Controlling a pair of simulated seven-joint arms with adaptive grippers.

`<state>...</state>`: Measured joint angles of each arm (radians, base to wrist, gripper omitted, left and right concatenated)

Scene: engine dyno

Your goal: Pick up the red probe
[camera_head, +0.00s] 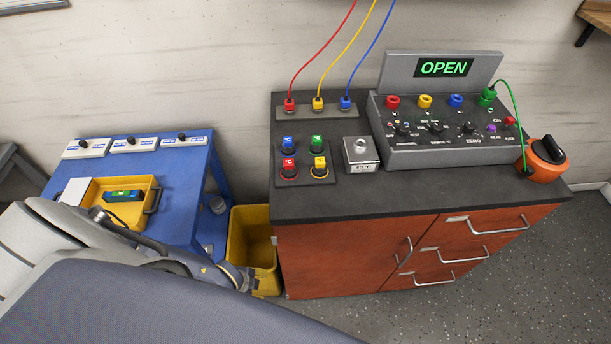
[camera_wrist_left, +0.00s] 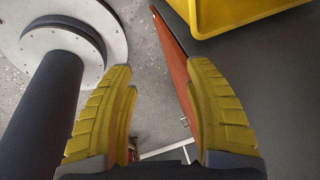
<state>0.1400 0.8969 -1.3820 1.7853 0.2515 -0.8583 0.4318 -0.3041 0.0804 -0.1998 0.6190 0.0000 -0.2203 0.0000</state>
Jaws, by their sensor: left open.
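A red plug on a red cable, which looks like the red probe (camera_head: 289,104), stands upright in a grey strip holder (camera_head: 333,111) at the back left of the dark bench top. It is at the left end, beside a yellow plug (camera_head: 318,104) and a blue plug (camera_head: 345,103). My left gripper (camera_head: 246,280) is low at the bench's left front, by the yellow bin, well below and apart from the red plug. In the left wrist view its yellow fingers (camera_wrist_left: 160,70) are spread with nothing between them. The red plug is not in that view.
The bench (camera_head: 430,190) carries switches (camera_head: 304,157), a small metal box (camera_head: 361,153), a control panel reading OPEN (camera_head: 443,68) and an orange clamp (camera_head: 543,158). A yellow bin (camera_head: 252,240) stands between it and a blue table (camera_head: 180,205) with a yellow tray (camera_head: 152,192).

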